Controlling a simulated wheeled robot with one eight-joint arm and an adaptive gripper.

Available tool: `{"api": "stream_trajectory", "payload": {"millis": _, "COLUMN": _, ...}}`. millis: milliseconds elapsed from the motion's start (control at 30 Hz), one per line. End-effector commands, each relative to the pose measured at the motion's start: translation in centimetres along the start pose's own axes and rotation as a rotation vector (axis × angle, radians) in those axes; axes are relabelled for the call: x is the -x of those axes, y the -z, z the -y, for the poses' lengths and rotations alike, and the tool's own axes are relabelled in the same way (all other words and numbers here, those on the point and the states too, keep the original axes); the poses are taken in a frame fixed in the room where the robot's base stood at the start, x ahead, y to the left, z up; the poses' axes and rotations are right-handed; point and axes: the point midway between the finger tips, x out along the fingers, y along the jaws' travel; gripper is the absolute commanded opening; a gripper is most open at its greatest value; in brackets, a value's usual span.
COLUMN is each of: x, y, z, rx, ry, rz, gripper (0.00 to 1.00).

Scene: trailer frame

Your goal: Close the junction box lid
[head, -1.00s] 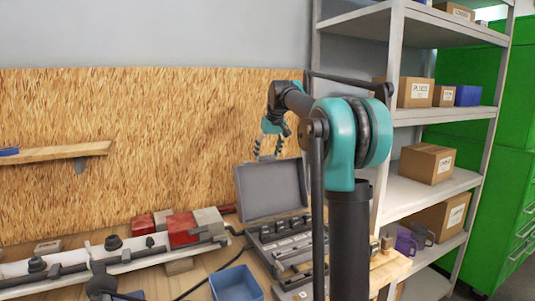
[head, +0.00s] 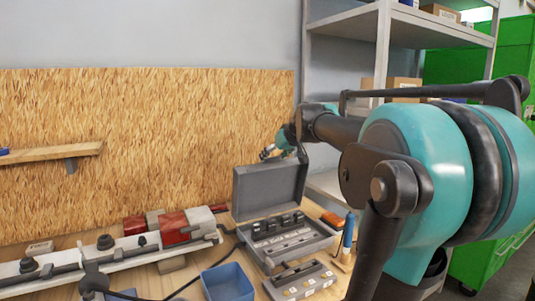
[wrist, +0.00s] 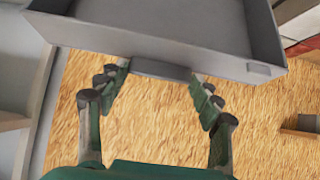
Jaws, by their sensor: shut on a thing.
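The junction box is a grey case on the bench with its base (head: 322,240) holding several terminal parts. Its grey lid (head: 268,192) stands upright and open at the back of the base. My gripper (head: 284,154) is at the lid's top edge, partly hidden by my arm. In the wrist view the lid (wrist: 150,38) fills the top, and my gripper's fingers (wrist: 162,84) are on either side of a tab on its edge, shut on it.
A blue bin (head: 228,282) and a grey connector block (head: 303,281) are in front of the box. A blue-handled tool (head: 348,232) stands to its right. A clamp rail with red blocks (head: 172,226) lies left. Shelving is behind my arm.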

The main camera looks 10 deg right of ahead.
Motion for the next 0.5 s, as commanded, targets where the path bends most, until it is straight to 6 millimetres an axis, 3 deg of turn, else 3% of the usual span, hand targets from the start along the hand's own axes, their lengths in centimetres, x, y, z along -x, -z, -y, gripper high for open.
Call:
{"api": "stream_trajectory", "payload": {"millis": 200, "x": 2.9, "y": -3.8, "z": -0.1, "rx": -0.004, "ry": -0.005, "rz": -0.170, "gripper": 0.13}}
{"api": "stream_trajectory", "payload": {"millis": 500, "x": 5.7, "y": -9.4, "z": -0.2, "rx": -0.004, "ry": -0.007, "rz": -0.412, "gripper": 0.13}}
